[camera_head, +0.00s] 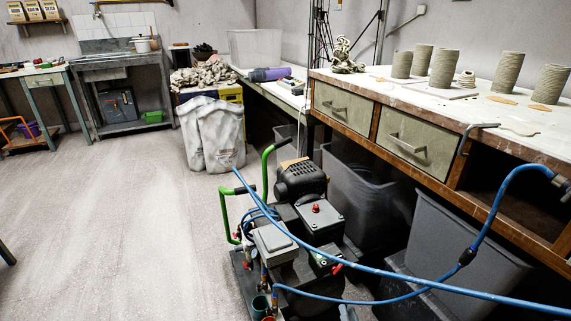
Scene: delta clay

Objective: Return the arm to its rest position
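No full arm of mine shows clearly. A small grey and dark metal part (562,184) is cut off by the right edge, at the end of a blue hose. It may be part of my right gripper, but I cannot make out fingers or whether they are open or shut. My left gripper is not in view. I see nothing held.
A black compressor (305,220) with green handles stands in the foreground, its blue hose (400,272) crossing to the right. A workbench (440,110) with clay cylinders (445,68) runs along the right, grey bins (460,245) beneath. The left floor (110,220) is open.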

